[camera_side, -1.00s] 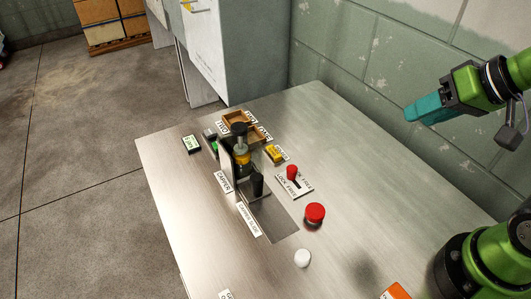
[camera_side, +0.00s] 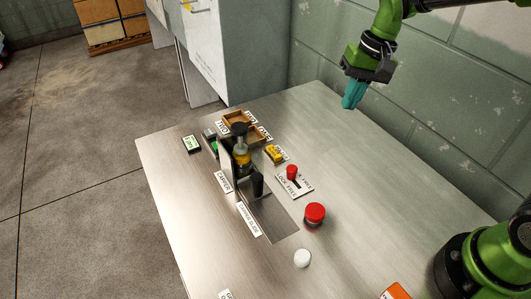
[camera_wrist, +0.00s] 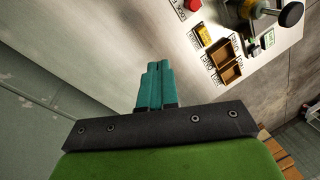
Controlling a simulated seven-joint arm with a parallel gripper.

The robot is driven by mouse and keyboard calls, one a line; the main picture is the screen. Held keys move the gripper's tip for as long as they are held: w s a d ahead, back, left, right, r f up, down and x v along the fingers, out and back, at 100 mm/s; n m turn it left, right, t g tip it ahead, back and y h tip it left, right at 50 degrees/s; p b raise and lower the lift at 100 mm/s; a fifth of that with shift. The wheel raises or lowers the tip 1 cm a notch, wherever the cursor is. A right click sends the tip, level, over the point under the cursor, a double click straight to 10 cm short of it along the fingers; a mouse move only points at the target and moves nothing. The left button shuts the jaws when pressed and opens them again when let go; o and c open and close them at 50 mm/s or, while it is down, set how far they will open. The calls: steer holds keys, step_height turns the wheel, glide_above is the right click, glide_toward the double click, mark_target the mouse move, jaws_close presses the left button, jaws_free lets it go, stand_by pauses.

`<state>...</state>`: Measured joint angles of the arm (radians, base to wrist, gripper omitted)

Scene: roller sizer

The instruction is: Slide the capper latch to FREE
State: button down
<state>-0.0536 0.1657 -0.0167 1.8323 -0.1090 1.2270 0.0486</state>
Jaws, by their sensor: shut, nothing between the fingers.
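The capper latch is a small red knob (camera_side: 292,172) on a white label plate (camera_side: 295,186) with a dark slot, right of the capper. The plate's lettering includes LOCK and FREE, but I cannot tell firmly which end the knob is at. The capper (camera_side: 241,160) stands upright with a dark round top and a yellow part below it. My gripper (camera_side: 349,106) is shut and empty, pointing down, above the back right of the table and clear of the latch. Its teal fingers show together in the wrist view (camera_wrist: 155,85), where a red knob (camera_wrist: 193,5) sits at the top edge.
A larger red button (camera_side: 315,213) and a white knob (camera_side: 302,258) are in front of the latch. A yellow block (camera_side: 275,154) and wooden trays (camera_side: 238,122) lie behind it. The table's right side (camera_side: 390,190) is mostly bare; a block wall is behind.

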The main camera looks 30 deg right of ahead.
mark_target(292, 172)
steer(key=w+a+f+m+g, duration=0.2)
steer(key=w+f, duration=0.1)
steer(key=w, duration=0.2)
steer(key=w+a+f+m+g+y, duration=0.1)
steer(key=w+a+f+g, duration=0.1)
steer(key=w, duration=0.3)
steer(key=shift+w+f+m+g, duration=0.3)
steer(key=shift+w+f+m, duration=0.1)
steer(key=shift+f, duration=0.3)
steer(key=x, duration=0.9)
steer(key=shift+s+a+f, duration=0.15)
steer(key=shift+f, duration=0.1)
steer(key=shift+s+a+f, duration=0.1)
steer(key=shift+s+a, duration=1)
steer(key=shift+a, duration=0.05)
steer(key=shift+s+a, duration=0.3)
steer(key=shift+s, duration=0.05)
